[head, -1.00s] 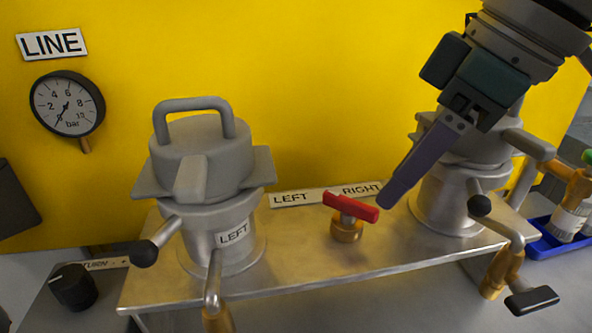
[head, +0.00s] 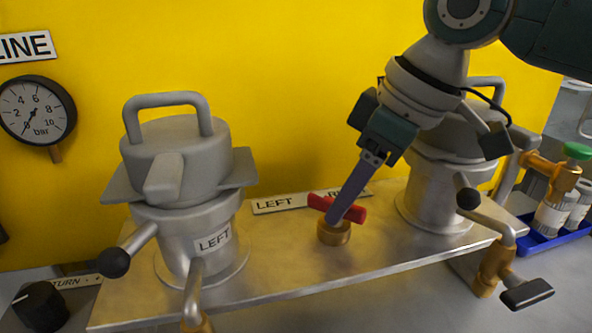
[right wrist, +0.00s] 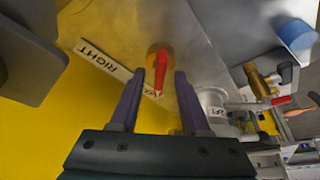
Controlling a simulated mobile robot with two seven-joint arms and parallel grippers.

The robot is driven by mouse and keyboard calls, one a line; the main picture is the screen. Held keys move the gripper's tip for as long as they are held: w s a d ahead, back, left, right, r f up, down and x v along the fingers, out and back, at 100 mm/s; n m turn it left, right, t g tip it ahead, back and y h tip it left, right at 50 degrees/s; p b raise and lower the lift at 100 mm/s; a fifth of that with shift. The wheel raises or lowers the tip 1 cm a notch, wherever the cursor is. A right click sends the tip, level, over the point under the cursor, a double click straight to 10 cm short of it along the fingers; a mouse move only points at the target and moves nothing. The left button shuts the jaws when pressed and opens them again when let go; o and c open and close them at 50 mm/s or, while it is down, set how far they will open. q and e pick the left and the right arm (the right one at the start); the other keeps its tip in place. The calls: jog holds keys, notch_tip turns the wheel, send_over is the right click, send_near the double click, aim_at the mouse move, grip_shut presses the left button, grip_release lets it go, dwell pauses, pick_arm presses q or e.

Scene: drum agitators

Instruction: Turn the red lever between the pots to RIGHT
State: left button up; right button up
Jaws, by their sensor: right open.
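The red lever (head: 354,212) sits on a brass valve (head: 334,234) on the metal plate between the two pots. The LEFT and RIGHT label strip (head: 280,204) lies behind it; my right fingers hide part of RIGHT. My right gripper (head: 337,218) reaches down over the lever from the upper right. In the right wrist view the red lever (right wrist: 160,66) lies between the two open fingers of my right gripper (right wrist: 157,80), with gaps on both sides. My left gripper is not in view.
The left pot (head: 180,190) and right pot (head: 436,190) flank the lever. A crank handle (head: 497,245) sticks out at the front right. A blue tray (head: 545,243) with bottles stands at the far right. A yellow wall (head: 290,90) closes off the back.

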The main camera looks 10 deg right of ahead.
jog(key=shift+c, duration=0.2)
grip_shut()
dwell(0.5)
